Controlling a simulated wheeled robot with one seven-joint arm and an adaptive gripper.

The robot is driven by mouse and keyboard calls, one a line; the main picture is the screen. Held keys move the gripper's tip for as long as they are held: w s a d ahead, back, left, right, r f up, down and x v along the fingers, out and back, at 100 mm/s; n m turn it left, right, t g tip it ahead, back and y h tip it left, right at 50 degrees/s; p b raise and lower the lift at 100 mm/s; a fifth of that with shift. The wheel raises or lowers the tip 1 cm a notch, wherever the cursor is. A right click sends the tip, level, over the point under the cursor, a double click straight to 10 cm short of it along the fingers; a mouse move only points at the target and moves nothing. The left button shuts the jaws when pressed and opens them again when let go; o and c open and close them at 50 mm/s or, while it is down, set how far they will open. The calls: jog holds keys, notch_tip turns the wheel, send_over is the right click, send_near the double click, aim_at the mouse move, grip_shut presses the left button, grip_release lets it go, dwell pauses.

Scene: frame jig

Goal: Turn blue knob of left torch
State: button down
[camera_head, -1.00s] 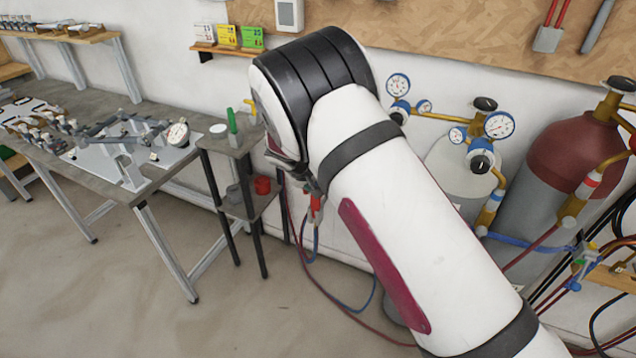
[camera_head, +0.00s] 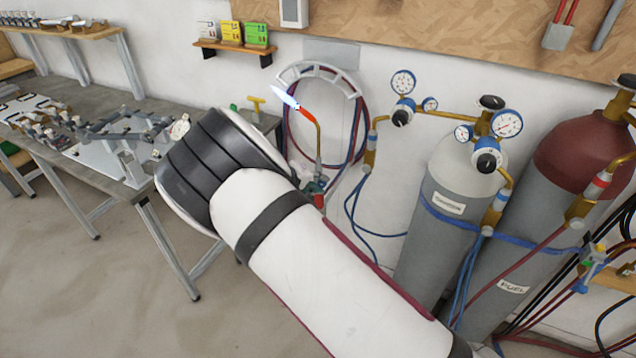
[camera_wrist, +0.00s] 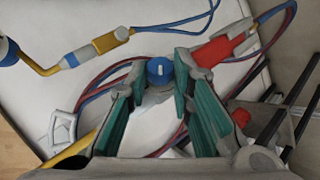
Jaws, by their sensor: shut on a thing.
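The left torch (camera_head: 315,165) stands near the wall in the head view, with a brass neck, an orange-red tip and a pale blue-white flame (camera_head: 284,97). In the wrist view its blue knob (camera_wrist: 159,71) sits between the fingertips of my gripper (camera_wrist: 158,76). My gripper is shut on the blue knob, its green-padded fingers to either side. The torch's red part (camera_wrist: 222,48) shows just right of the knob.
Red and blue hoses hang on a wall rack (camera_head: 318,70) behind the torch. Gas cylinders (camera_head: 445,225) with gauges stand to the right. A workbench (camera_head: 165,190) with jigs is at the left. Another torch (camera_head: 592,262) is at the far right.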

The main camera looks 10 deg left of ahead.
jog(key=c, duration=1.4)
grip_release()
jog(key=shift+f, duration=0.1)
jog(key=v, duration=1.2)
jog(key=shift+d, duration=0.1)
